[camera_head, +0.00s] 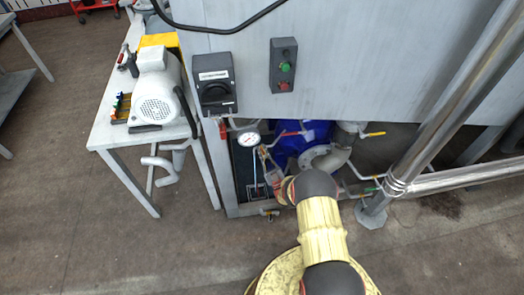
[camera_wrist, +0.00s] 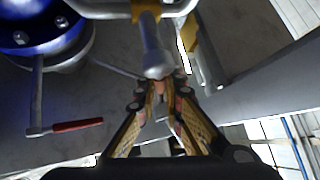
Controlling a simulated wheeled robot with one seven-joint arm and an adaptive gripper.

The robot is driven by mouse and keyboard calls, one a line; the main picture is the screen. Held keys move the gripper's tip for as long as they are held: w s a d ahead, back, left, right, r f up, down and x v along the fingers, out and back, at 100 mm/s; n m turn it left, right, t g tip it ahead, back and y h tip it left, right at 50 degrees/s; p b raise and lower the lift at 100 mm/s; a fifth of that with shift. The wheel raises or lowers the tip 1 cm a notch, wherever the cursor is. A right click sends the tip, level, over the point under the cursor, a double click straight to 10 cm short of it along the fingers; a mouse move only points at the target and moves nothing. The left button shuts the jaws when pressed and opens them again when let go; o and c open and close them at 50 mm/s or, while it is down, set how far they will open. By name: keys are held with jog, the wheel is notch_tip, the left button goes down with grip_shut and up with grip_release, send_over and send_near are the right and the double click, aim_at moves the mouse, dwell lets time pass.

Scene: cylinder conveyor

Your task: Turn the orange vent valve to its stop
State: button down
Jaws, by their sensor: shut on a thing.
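My gripper (camera_wrist: 162,88) points into the pipework in the wrist view. Its fingers are closed together just below a grey rounded stem end (camera_wrist: 157,66). A small orange-pink piece (camera_wrist: 159,88) shows between the fingertips; it appears to be the orange vent valve's handle, mostly hidden by the fingers and stem. In the head view my gripper (camera_head: 268,163) reaches up-left from my yellow arm, just below the pressure gauge (camera_head: 249,140). The valve's exact angle cannot be told.
A red lever (camera_wrist: 77,126) and blue flanged body (camera_wrist: 35,28) lie left in the wrist view. In the head view, a yellow lever (camera_head: 375,134) sits right of the blue pump (camera_head: 316,133). The grey panel (camera_head: 350,55) overhangs the pipework. A steel post (camera_head: 445,105) stands right.

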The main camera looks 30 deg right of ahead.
jog(key=c, duration=1.9)
grip_release()
jog(key=shift+f, duration=0.1)
jog(key=v, duration=0.7)
jog(key=shift+s+f, duration=0.15)
jog(key=shift+s, duration=0.05)
jog(key=shift+c, duration=0.4)
